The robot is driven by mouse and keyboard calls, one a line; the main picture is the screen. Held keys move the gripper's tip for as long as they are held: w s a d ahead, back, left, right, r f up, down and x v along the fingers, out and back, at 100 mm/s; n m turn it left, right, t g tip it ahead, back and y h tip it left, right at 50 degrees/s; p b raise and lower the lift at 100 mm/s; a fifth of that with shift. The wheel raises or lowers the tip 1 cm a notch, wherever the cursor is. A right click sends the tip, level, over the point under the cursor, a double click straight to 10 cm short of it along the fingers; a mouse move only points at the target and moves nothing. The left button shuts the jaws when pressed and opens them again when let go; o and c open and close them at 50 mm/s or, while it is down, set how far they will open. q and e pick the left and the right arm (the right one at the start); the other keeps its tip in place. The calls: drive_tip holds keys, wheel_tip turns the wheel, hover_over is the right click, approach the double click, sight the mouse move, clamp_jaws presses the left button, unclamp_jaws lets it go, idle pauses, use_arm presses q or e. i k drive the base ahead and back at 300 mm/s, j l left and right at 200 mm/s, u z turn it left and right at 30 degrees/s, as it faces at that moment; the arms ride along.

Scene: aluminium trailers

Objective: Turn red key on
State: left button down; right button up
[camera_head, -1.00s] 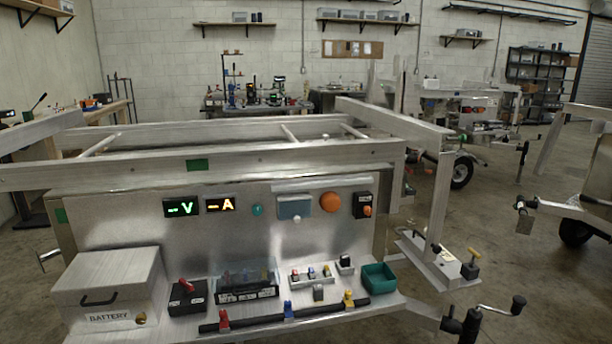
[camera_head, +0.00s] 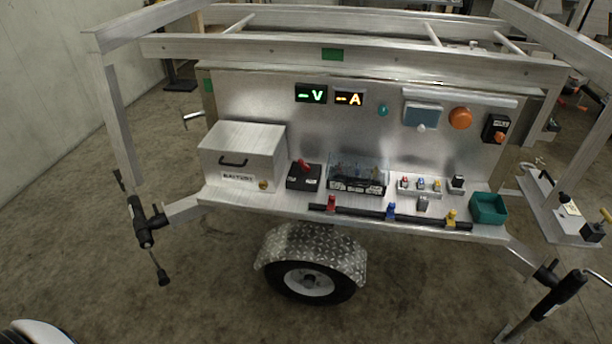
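A red key (camera_head: 304,164) sits on top of a small black switch box (camera_head: 303,180) on the trailer's front shelf. The box stands just right of the silver battery box (camera_head: 243,158) and left of a clear-covered fuse block (camera_head: 357,177). The key's exact turn angle is too small to tell. The green V display (camera_head: 311,94) and the orange A display (camera_head: 349,97) on the panel above are lit and show dashes. Neither of my grippers is in view.
A teal bin (camera_head: 488,208) stands at the shelf's right end. A jack (camera_head: 143,222) stands at the left corner. A wheel (camera_head: 308,281) is below. Open floor lies in front.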

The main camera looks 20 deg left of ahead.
sight(305, 167)
drive_tip(key=i+l+u, duration=0.15)
drive_tip(key=i+u, duration=0.15)
drive_tip(key=i, duration=0.15)
drive_tip(key=i+l+u, duration=0.3)
drive_tip(key=i, duration=0.15)
drive_tip(key=j, duration=0.1)
